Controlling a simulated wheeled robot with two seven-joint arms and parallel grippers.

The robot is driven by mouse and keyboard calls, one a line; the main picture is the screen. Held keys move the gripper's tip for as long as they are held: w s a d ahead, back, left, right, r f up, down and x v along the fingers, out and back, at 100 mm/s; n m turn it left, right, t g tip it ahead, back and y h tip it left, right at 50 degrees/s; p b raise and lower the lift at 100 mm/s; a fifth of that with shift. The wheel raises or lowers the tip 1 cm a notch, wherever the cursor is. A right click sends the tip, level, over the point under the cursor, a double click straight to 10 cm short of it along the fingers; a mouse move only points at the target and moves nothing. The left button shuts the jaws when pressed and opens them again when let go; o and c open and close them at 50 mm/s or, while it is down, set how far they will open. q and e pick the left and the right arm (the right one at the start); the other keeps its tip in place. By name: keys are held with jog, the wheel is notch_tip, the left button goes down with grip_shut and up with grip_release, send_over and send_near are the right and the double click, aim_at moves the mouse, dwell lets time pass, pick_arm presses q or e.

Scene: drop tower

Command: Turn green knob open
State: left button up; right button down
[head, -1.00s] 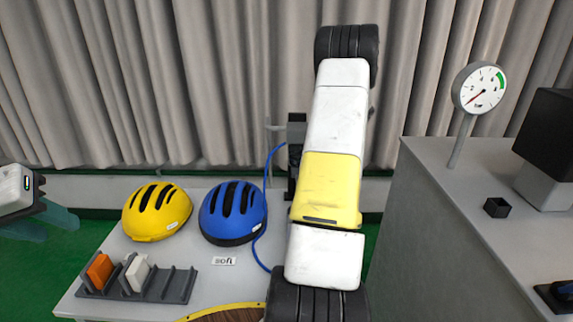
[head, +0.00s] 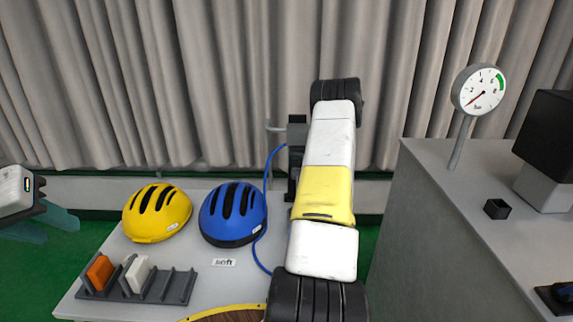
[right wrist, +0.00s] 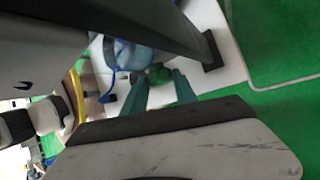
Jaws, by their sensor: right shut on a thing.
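The green knob (right wrist: 158,73) shows in the right wrist view, partly hidden between the teal fingers of my right gripper (right wrist: 160,80), which is shut on it. Neither the knob nor my right gripper shows in the head view, where my right arm fills the middle. My left gripper (head: 62,230) is at the far left of the head view, beside the table, with its teal fingers apart and empty. A round gauge (head: 479,90) on a post at the right has its red needle pointing to the lower left, away from the green zone at its upper right.
A yellow helmet (head: 157,213) and a blue helmet (head: 232,214) sit on the grey table (head: 88,292). A dark rack (head: 178,287) holds orange and white pieces. A blue hose (head: 267,190) runs beside my right arm. A grey cabinet (head: 440,230) stands at right.

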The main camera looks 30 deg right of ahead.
jog(key=shift+w, duration=0.15)
jog(key=c, duration=1)
grip_release()
jog(key=shift+v, duration=3.85)
